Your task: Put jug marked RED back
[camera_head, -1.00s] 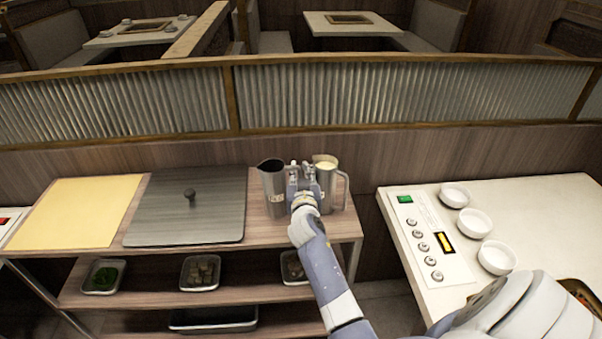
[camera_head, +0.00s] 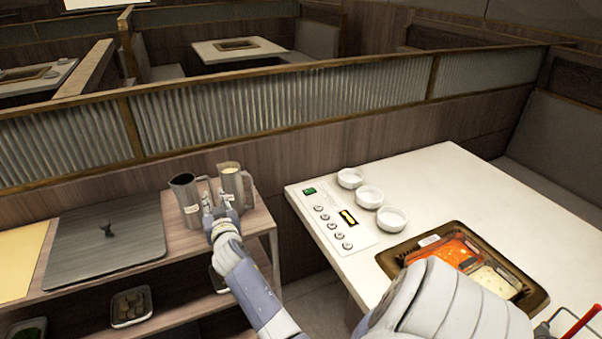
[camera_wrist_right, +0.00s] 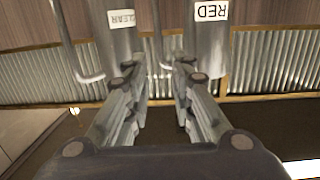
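Two metal jugs stand upright side by side at the right end of the wooden shelf top. The jug marked RED (camera_head: 188,195) is the left one in the head view, with a dark inside. In the right wrist view its label (camera_wrist_right: 212,12) appears upside down. The jug marked CLEAR (camera_head: 232,182) stands to its right, with pale contents; it also shows in the wrist view (camera_wrist_right: 121,45). My right gripper (camera_head: 215,202) is open in front of the jugs. In the wrist view the RED jug's handle shows between its parted fingers. My left gripper is not in view.
A grey lid (camera_head: 105,245) with a knob lies left of the jugs. Across a gap, a white table (camera_head: 430,185) holds a button panel (camera_head: 333,220), three white bowls (camera_head: 369,197) and a brown-edged tray (camera_head: 385,262) of food. A corrugated partition (camera_head: 270,100) runs behind.

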